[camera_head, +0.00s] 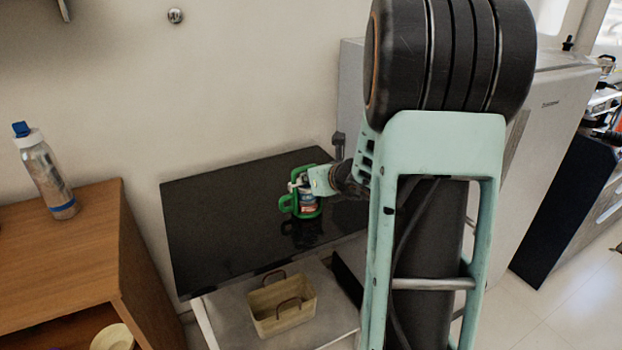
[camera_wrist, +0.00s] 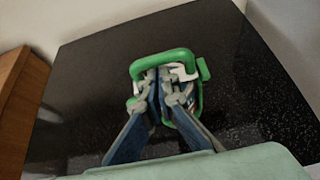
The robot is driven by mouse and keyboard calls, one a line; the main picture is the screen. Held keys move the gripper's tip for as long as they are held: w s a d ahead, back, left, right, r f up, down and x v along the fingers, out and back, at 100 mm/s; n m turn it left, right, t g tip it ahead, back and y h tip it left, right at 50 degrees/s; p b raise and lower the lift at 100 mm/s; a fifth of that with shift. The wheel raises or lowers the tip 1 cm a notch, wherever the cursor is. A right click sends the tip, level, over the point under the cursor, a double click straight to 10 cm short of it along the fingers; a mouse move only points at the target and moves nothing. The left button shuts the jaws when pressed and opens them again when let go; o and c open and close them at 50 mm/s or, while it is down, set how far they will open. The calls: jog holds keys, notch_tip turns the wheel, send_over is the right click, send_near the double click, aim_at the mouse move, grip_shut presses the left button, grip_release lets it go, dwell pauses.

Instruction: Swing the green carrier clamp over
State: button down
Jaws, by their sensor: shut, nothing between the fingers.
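The green carrier (camera_head: 286,204) stands on the black glossy tabletop (camera_head: 215,225), with a can or bottle with a white, blue and red label (camera_head: 308,200) inside its frame. In the wrist view, the carrier's green bar (camera_wrist: 165,56) arches just beyond my fingertips, and a green tab shows at its right side (camera_wrist: 203,69). My gripper (camera_wrist: 160,78) is shut with nothing between its fingers. It is at the top of the carrier, close to the bar; whether it touches cannot be told. My fingers hide much of the carrier's middle. In the head view my gripper (camera_head: 302,182) comes from the right.
A pale fridge (camera_head: 545,120) is at right. The black tabletop is clear left of the carrier.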

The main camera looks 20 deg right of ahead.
jog(key=shift+r, duration=0.15)
jog(key=shift+r+p, duration=0.15)
jog(key=shift+p, duration=0.4)
jog(key=shift+d, duration=0.1)
